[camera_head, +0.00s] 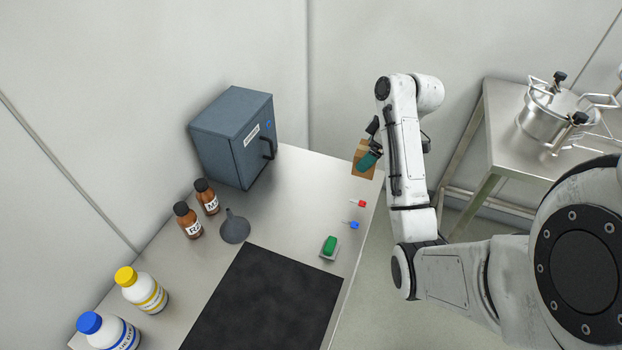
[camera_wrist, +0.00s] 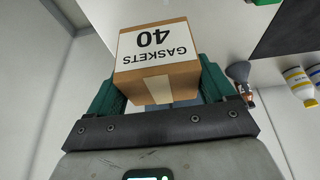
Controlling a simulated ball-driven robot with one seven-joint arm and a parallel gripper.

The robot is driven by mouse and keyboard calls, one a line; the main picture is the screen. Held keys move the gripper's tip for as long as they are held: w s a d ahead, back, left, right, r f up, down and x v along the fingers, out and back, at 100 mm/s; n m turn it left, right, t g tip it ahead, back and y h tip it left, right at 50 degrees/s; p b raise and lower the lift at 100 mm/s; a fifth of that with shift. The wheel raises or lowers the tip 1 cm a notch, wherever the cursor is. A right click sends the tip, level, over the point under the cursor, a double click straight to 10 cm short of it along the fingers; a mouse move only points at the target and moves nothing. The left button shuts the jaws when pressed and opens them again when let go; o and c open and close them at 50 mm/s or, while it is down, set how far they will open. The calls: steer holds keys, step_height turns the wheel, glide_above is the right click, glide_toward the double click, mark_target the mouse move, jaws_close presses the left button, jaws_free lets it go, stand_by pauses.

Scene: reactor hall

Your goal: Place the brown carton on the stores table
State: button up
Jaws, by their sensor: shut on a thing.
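The brown carton (camera_head: 362,160) is at the far right corner of the steel table (camera_head: 300,170) in the head view, partly hidden by my gripper (camera_head: 369,146). In the wrist view the carton (camera_wrist: 157,68) has a white label reading "GASKETS 40" and a strip of pale tape. My gripper (camera_wrist: 160,92) is shut on it, with a green finger on each side. I cannot tell whether the carton touches the tabletop or is held above it.
A grey cabinet (camera_head: 235,138), two brown bottles (camera_head: 198,208), a funnel (camera_head: 235,227), a black mat (camera_head: 262,305), two white bottles (camera_head: 142,290), a green block (camera_head: 330,245) and red and blue small items (camera_head: 357,204) occupy the table. A second table (camera_head: 510,130) holds a steel vessel (camera_head: 552,115).

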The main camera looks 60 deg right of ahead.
steer(key=w+f, duration=0.3)
steer(key=w, duration=0.1)
steer(key=w+f, duration=0.3)
steer(key=w, duration=0.1)
steer(key=w+d+f, duration=0.1)
steer(key=w+f, duration=0.2)
steer(key=w, duration=0.1)
steer(key=shift+f+b, duration=0.1)
steer(key=shift+b, duration=0.25)
steer(key=shift+w+f+p, duration=0.1)
steer(key=shift+f+p, duration=0.3)
steer(key=shift+f, duration=1.15)
steer(key=shift+f, duration=0.1)
steer(key=o, duration=0.9)
steer(key=shift+o, duration=0.2)
